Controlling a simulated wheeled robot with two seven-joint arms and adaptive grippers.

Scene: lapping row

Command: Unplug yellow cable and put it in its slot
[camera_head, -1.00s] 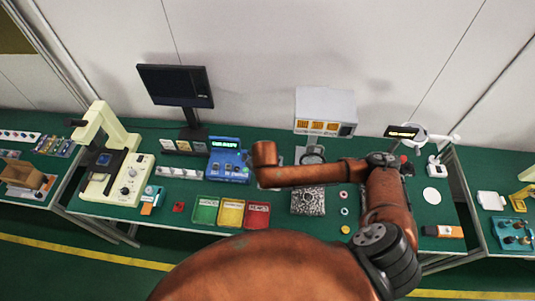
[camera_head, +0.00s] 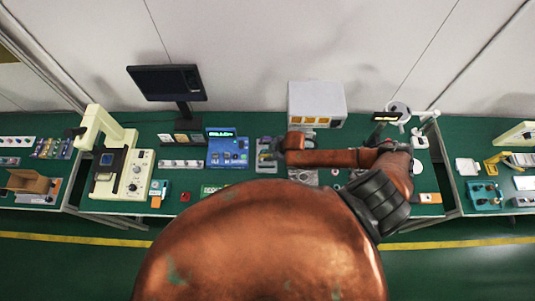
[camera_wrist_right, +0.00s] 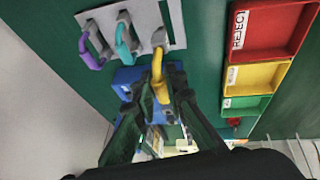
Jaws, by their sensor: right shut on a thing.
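The yellow cable (camera_wrist_right: 160,84) is a short bent loop between the fingers of my right gripper (camera_wrist_right: 165,95) in the right wrist view. The gripper is shut on it. Its grey end lies over the lower edge of a light grey slotted holder (camera_wrist_right: 150,12); I cannot tell whether it is in a slot. A purple cable (camera_wrist_right: 91,50) and a teal cable (camera_wrist_right: 124,45) sit in the holder to its left. In the head view the holder (camera_head: 262,145) is partly covered by my right arm, beside the blue device (camera_head: 228,152). My left gripper is not in view.
Red (camera_wrist_right: 238,57), yellow (camera_wrist_right: 229,80) and green (camera_wrist_right: 227,103) trays lie right of the holder in the wrist view. In the head view, a white instrument box (camera_head: 317,100) stands behind my arm, and a monitor (camera_head: 166,83) stands further left.

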